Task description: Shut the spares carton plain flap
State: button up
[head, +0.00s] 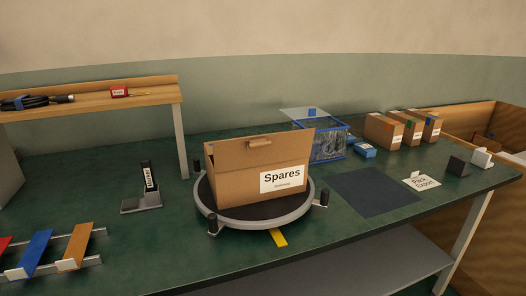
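The brown spares carton (236,187) stands on a round turntable (225,219) in the middle of the bench. A white label reading "Spares" (282,178) is on its near face. A brown flap (285,147) stands raised at the carton's top, with a small brown tab (258,143) near its upper edge. A narrow edge at the upper left (212,154) also stands up; I cannot tell whether it is a second flap. The inside of the carton is hidden. My gripper is not in view.
The turntable has dark knobs (324,197) around its rim and a yellow marker (278,237) in front. A wire basket (327,147) stands close behind right. A dark mat (374,192) lies clear at right.

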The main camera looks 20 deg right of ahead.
aim_at(244, 152)
jog(key=k+z, duration=0.1)
jog(key=z, duration=0.3)
jog(key=k+j+z, duration=0.1)
jog(key=z, duration=0.35)
jog(key=k+z, duration=0.1)
jog(key=z, duration=0.3)
jog(key=k+z, duration=0.1)
jog(key=z, duration=0.3)
